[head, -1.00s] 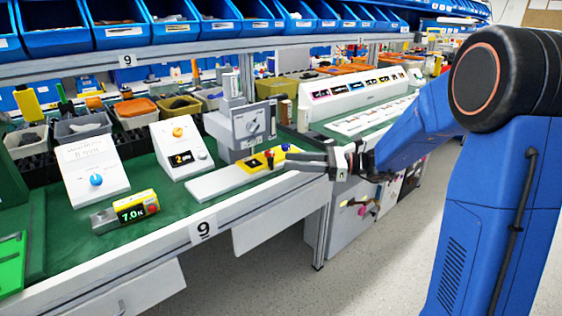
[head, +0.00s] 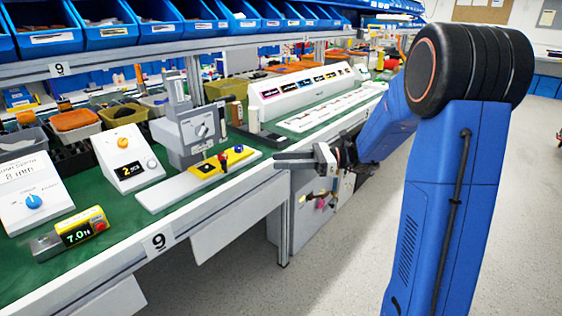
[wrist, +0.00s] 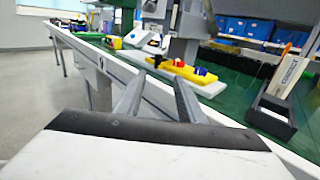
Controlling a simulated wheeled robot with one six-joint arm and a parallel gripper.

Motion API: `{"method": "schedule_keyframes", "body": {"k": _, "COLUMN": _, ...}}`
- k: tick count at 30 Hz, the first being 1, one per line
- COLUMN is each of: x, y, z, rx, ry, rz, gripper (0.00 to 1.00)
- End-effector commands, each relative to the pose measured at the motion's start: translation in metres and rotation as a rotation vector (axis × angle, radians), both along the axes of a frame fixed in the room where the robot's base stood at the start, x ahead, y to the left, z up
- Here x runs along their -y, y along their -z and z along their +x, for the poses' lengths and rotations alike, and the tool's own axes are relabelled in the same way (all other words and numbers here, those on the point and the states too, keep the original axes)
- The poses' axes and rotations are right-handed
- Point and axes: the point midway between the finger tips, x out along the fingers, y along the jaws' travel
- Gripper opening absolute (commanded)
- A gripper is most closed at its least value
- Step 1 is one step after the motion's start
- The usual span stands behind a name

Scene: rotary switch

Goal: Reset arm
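My gripper (head: 280,160) is in front of the bench edge in the head view, apart from everything on the bench. In the wrist view its two fingers (wrist: 158,92) stand apart with nothing between them. A white box with a blue rotary knob (head: 34,201) stands at the left of the bench. A second white box with an orange knob (head: 123,142) and a small display stands to its right. A grey device with a round dial (head: 202,130) stands further right. A yellow block with red and blue parts (head: 214,166) lies on a white plate in front of it.
The green bench (head: 120,250) carries a yellow gauge reading 7.0 (head: 78,233) near its front edge. A long white panel (head: 305,92) stands further back. Blue bins (head: 108,24) line the shelf above. The floor (head: 330,270) in front is clear.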

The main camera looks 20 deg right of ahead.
Motion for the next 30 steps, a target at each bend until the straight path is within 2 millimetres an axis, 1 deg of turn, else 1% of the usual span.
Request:
{"method": "schedule_keyframes", "body": {"k": 5, "x": -0.002, "y": 0.000, "z": -0.003, "rx": 0.005, "ry": -0.005, "rz": -0.009, "gripper": 0.35}}
{"method": "schedule_keyframes", "body": {"k": 8, "x": -0.011, "y": -0.001, "z": -0.015, "rx": 0.028, "ry": -0.028, "rz": -0.053, "gripper": 0.35}}
{"method": "schedule_keyframes", "body": {"k": 11, "x": -0.025, "y": 0.001, "z": -0.040, "rx": 0.077, "ry": -0.075, "rz": -0.142, "gripper": 0.35}}
{"method": "schedule_keyframes", "body": {"k": 15, "x": -0.043, "y": 0.008, "z": -0.085, "rx": 0.176, "ry": -0.164, "rz": -0.305, "gripper": 0.35}}
{"method": "schedule_keyframes", "body": {"k": 17, "x": -0.049, "y": 0.012, "z": -0.104, "rx": 0.221, "ry": -0.204, "rz": -0.375, "gripper": 0.35}}
{"method": "schedule_keyframes", "body": {"k": 18, "x": -0.051, "y": 0.015, "z": -0.116, "rx": 0.253, "ry": -0.231, "rz": -0.422, "gripper": 0.35}}
{"method": "schedule_keyframes", "body": {"k": 24, "x": -0.054, "y": 0.032, "z": -0.175, "rx": 0.422, "ry": -0.367, "rz": -0.651, "gripper": 0.35}}
{"method": "schedule_keyframes", "body": {"k": 30, "x": -0.042, "y": 0.048, "z": -0.224, "rx": 0.610, "ry": -0.508, "rz": -0.874, "gripper": 0.35}}
